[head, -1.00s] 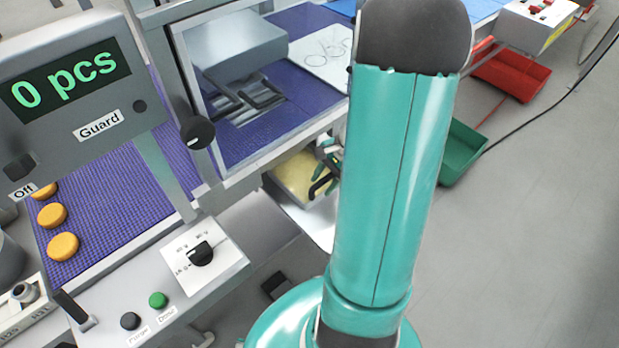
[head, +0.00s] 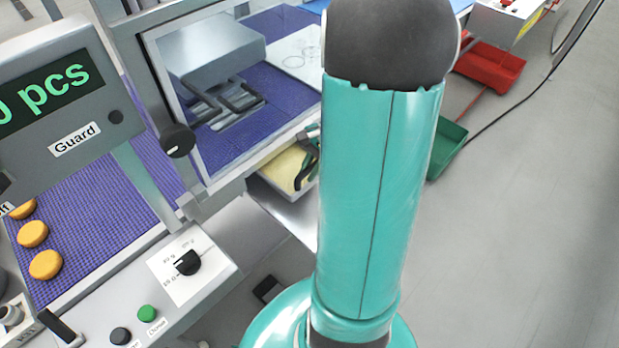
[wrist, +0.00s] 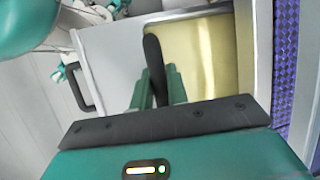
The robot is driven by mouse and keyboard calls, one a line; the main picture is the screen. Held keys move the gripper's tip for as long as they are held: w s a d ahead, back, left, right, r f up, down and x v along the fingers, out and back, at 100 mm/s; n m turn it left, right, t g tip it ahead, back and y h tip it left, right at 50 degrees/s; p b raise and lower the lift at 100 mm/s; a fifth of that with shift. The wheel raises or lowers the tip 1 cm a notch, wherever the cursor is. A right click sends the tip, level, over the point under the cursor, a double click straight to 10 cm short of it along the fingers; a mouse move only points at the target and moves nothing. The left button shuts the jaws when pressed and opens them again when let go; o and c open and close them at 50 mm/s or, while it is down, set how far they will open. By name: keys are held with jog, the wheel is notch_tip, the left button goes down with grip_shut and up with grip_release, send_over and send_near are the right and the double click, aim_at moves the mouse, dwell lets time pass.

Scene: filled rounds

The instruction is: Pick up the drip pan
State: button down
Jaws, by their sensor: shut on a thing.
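The drip pan (wrist: 207,55) is a shallow grey tray with a yellow inside; in the wrist view it lies at the top centre. In the head view the pan (head: 278,174) shows below the machine's edge, partly hidden by my gripper and the machine. My gripper (wrist: 157,86) is shut on the pan's black handle (wrist: 153,52), on the pan's near left side. In the head view my gripper (head: 308,158) shows small beside the pan, partly covered by my teal arm. Whether the pan is clear of its support cannot be told.
The conveyor machine with a purple belt (head: 95,205) and a Guard display (head: 60,105) stands at left. A red bin (head: 490,68) and a green bin (head: 446,145) stand at right, with a black cable nearby. Grey floor (head: 520,240) is open at right.

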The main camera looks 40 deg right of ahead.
notch_tip(320, 180, up, 2)
jog(key=shift+r, duration=0.1)
jog(key=s, duration=1.9)
jog(key=shift+s+d+f, duration=0.3)
jog(key=shift+s, duration=0.05)
